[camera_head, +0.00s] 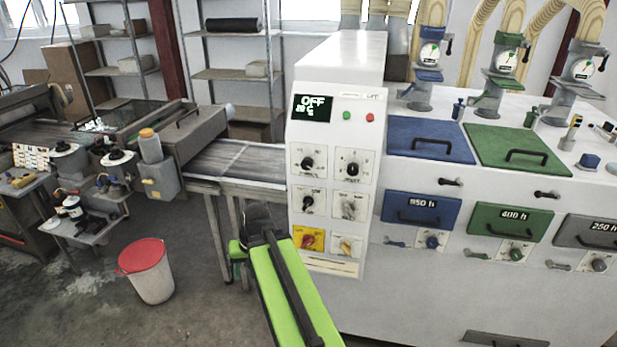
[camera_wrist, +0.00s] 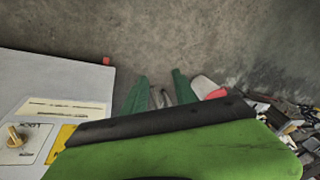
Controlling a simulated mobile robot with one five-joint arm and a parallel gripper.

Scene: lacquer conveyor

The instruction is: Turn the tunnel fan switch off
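The white control panel (camera_head: 325,225) carries rows of rotary switches; their labels are too small to read, so I cannot tell which is the tunnel fan switch. Black knobs (camera_head: 308,163) fill the upper row, with a black knob (camera_head: 308,202) and a pale knob (camera_head: 349,206) below. The bottom row has a red knob on a yellow plate (camera_head: 301,233) and a yellowish knob (camera_head: 345,246). That knob seems to show in the wrist view (camera_wrist: 17,138). My gripper (camera_wrist: 159,80) points down toward the floor left of the panel, its green fingers apart, touching no switch.
The display (camera_head: 312,107) reads OFF and about 20 °C, beside green and red buttons. A conveyor (camera_head: 235,163) enters the machine from the left. A red-lidded bucket (camera_head: 150,280) stands on the floor. Blue and green hatches (camera_head: 520,147) lie to the right.

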